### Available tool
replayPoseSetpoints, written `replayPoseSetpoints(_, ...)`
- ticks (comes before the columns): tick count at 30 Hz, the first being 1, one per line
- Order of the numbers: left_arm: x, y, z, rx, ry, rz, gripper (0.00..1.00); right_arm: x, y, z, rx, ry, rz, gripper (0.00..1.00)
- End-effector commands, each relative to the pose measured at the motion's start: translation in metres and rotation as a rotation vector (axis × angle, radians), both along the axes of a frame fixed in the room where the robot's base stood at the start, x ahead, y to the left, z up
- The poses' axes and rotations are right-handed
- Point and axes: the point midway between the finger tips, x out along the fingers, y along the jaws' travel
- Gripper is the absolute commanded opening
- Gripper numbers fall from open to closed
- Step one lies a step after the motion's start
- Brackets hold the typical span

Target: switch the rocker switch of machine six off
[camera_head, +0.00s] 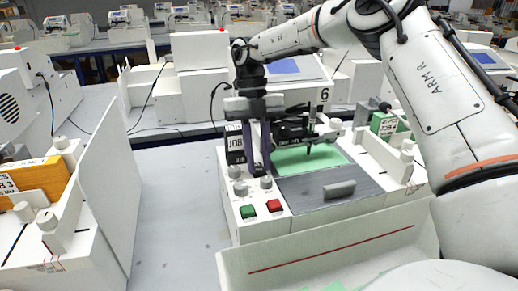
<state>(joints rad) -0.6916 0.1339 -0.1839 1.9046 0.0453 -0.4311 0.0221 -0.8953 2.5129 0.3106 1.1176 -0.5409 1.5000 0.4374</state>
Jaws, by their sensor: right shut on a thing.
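Machine six is the white plotter in the middle, marked by a "6" sign (324,95). My right gripper (258,168) points down over its left side, behind the knobs (240,187). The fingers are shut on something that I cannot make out. They are close beside a black box with a white "JOB" label (235,143). I cannot pick out the rocker switch; the gripper hides part of this side. A green button (248,211) and a red button (274,206) are on the front left. My left gripper is not in view.
A green sheet (310,158) lies on the machine's bed behind a grey plate with a handle (339,189). A white tray (330,251) is in front.

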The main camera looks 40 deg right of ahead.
Motion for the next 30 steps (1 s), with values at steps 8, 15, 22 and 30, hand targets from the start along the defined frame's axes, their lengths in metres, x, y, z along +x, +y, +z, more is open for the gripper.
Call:
replayPoseSetpoints(8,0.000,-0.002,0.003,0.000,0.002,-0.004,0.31,0.001,0.000,0.001,0.010,0.013,0.000,0.00)
replayPoseSetpoints(15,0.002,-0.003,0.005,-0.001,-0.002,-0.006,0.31,0.001,-0.001,0.001,0.010,0.013,0.000,0.39)
replayPoseSetpoints(22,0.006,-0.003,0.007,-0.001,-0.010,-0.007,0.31,0.001,0.000,0.000,0.010,0.013,0.000,0.39)
replayPoseSetpoints(30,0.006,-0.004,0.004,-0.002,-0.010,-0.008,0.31,0.008,-0.004,0.020,0.008,0.008,-0.001,0.39)
